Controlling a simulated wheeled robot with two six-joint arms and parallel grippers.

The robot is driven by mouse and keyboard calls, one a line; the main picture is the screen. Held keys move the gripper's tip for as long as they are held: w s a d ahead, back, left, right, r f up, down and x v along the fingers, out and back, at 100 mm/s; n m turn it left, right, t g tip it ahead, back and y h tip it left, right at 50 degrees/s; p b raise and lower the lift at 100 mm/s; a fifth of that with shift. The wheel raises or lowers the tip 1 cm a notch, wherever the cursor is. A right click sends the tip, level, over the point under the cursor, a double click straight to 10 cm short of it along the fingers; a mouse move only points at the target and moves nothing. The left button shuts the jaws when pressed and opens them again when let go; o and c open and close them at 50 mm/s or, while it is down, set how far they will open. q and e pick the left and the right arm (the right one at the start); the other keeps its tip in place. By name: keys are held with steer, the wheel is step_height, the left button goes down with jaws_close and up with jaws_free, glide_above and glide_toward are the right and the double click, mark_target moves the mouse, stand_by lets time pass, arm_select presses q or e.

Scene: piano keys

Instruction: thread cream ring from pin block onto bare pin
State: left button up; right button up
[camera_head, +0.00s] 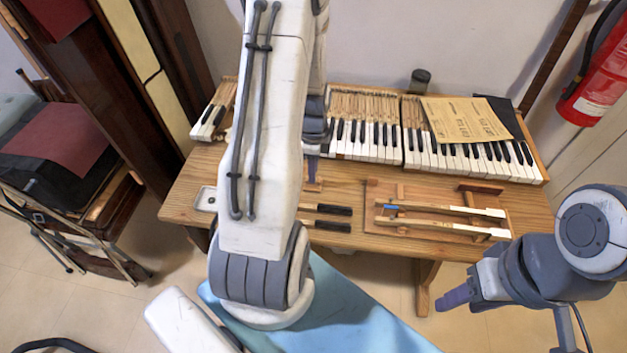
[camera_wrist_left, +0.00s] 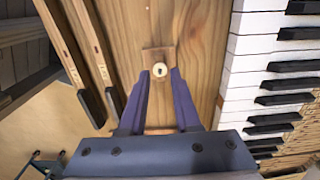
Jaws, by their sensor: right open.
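The cream ring (camera_wrist_left: 160,69) lies on a small wooden pin block (camera_wrist_left: 158,54) and has a dark spot at its centre. The block also shows on the workbench in the head view (camera_head: 313,186). My left gripper (camera_wrist_left: 161,73) is open, pointing down at the block, its purple fingertips on either side of the ring with a gap to it. In the head view the left gripper (camera_head: 312,168) is mostly hidden by my arm. My right gripper (camera_head: 455,297) is open and empty, off the bench's front right. I cannot make out the bare pin.
The piano keyboard (camera_head: 372,145) runs along the back of the workbench (camera_head: 190,190); in the wrist view it lies right of the fingers. Two black-ended keys (camera_head: 330,226) lie in front of the block. A board with two white-ended keys (camera_head: 385,238) lies to the right.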

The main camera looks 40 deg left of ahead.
arm_select(q)
steer(key=shift+f+b, duration=0.5)
steer(key=shift+f, duration=0.3)
stand_by(0.7)
steer(key=c, duration=0.3)
